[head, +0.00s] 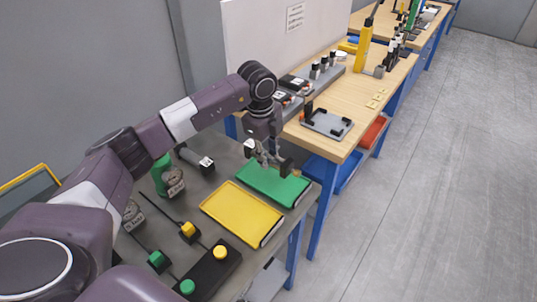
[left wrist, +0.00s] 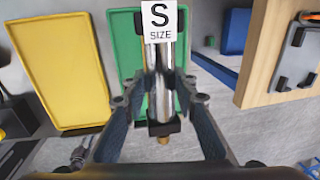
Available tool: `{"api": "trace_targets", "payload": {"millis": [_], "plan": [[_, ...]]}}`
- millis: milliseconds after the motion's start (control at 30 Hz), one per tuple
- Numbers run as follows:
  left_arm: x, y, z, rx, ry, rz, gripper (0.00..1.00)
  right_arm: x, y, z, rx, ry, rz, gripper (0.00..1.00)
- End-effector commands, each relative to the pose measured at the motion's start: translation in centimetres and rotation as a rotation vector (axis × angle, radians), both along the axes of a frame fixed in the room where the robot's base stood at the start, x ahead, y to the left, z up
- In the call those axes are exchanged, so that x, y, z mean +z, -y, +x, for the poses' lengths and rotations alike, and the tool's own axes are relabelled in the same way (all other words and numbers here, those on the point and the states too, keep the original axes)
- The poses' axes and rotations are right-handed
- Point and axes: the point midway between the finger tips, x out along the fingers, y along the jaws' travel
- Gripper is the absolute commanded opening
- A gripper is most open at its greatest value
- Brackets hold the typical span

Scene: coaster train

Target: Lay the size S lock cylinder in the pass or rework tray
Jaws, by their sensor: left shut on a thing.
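The size S lock cylinder (left wrist: 160,25) is in my left gripper (left wrist: 164,88). In the left wrist view its white "S SIZE" label faces the camera, and the fingers are around its metal shaft. In the head view my left gripper (head: 270,160) is above the far part of the green tray (head: 283,189) and hides most of the cylinder. The green tray also shows behind the cylinder in the left wrist view (left wrist: 126,55). The yellow tray (head: 241,214) lies beside it, empty. The words on the trays cannot be read. My right gripper is not in view.
On the grey bench, a grey cylinder-like part (head: 195,160) and a green round object (head: 162,175) stand left of the trays. A black box with yellow and green buttons (head: 212,267) is in front. A wooden table with a grey fixture (head: 327,124) adjoins behind.

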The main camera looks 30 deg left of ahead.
Motion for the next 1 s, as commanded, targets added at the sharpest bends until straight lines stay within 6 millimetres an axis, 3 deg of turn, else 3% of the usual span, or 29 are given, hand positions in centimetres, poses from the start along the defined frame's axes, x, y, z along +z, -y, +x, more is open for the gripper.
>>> {"api": "trace_targets", "payload": {"millis": [700,1000], "plan": [[-4.4,0.1,0.2,0.0,0.008,-0.003,0.0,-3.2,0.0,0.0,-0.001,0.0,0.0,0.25],[-5.2,0.1,0.2,0.0,0.008,-0.002,0.0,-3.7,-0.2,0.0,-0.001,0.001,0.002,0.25]]}}
